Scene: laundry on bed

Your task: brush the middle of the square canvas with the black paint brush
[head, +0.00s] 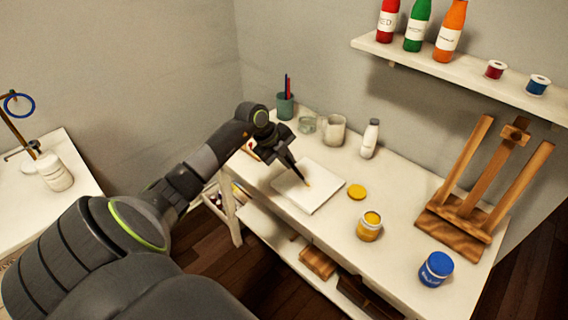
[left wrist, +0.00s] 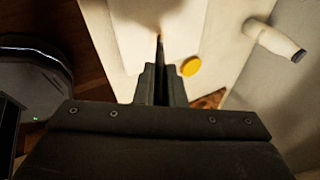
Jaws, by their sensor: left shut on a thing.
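The square white canvas (head: 318,194) lies flat on the white table, and part of it shows in the left wrist view (left wrist: 190,30). My left gripper (head: 291,163) is above the canvas and shut on the black paint brush (head: 301,177). The brush points down with its tan tip over the middle of the canvas. It also shows between the fingers in the left wrist view (left wrist: 159,44). I cannot tell whether the tip touches the surface. No paint mark is clear on the canvas. My right gripper is not in view.
A yellow lid (head: 357,191) and an open yellow paint jar (head: 369,226) stand right of the canvas. A blue jar (head: 436,269) and a wooden easel (head: 471,200) are farther right. A mug (head: 333,130), a white bottle (head: 369,139) and a brush cup (head: 285,106) stand behind.

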